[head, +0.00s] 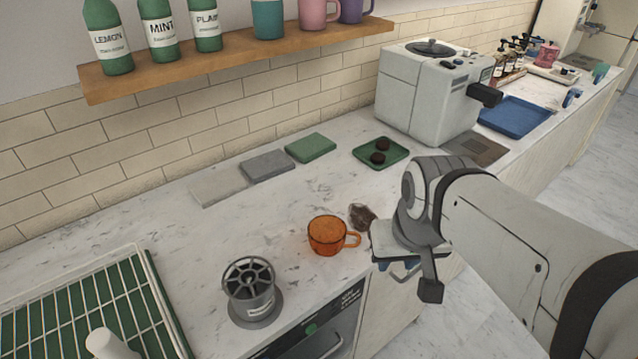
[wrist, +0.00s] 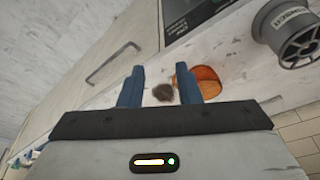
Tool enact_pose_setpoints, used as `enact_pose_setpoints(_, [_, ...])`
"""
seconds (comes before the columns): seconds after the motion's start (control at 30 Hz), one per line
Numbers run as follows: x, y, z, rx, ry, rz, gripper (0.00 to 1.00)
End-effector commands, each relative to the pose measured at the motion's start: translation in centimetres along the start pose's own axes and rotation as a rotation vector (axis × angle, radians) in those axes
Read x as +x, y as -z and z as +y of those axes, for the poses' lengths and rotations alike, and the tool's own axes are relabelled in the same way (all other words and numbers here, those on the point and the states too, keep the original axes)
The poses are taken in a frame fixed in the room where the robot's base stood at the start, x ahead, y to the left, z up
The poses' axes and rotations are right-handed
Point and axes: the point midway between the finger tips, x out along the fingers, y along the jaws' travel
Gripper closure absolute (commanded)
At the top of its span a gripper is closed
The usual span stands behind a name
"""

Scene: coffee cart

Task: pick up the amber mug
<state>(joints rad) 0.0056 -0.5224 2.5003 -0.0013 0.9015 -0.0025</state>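The amber mug (head: 327,236) stands upright on the white counter, near its front edge, with its handle pointing right in the head view. In the wrist view the mug (wrist: 206,80) shows partly behind the right finger. My gripper (wrist: 160,85) is open, its two blue fingers apart with nothing held between them. In the head view my gripper (head: 403,272) is just right of the mug, at the counter's front edge, and apart from it.
A dark brown lump (head: 362,216) lies right beside the mug's handle; it also shows between the fingers in the wrist view (wrist: 162,92). A grey round rinser-like fixture (head: 249,290) stands to the left. Folded cloths (head: 267,166) and a green tray (head: 367,153) lie behind.

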Motion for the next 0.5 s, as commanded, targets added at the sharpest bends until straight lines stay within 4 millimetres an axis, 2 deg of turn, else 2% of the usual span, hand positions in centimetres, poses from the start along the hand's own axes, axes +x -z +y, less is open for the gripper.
enact_pose_setpoints(0.17, [0.0,0.3,-0.1,0.005,0.001,-0.004,0.69])
enact_pose_setpoints(0.27, [0.0,1.6,-0.6,0.026,0.005,-0.021,0.69])
enact_pose_setpoints(0.37, [0.3,4.0,-0.7,0.076,0.008,-0.051,0.69])
enact_pose_setpoints(0.5, [1.7,8.5,-3.0,0.166,0.008,-0.108,0.69])
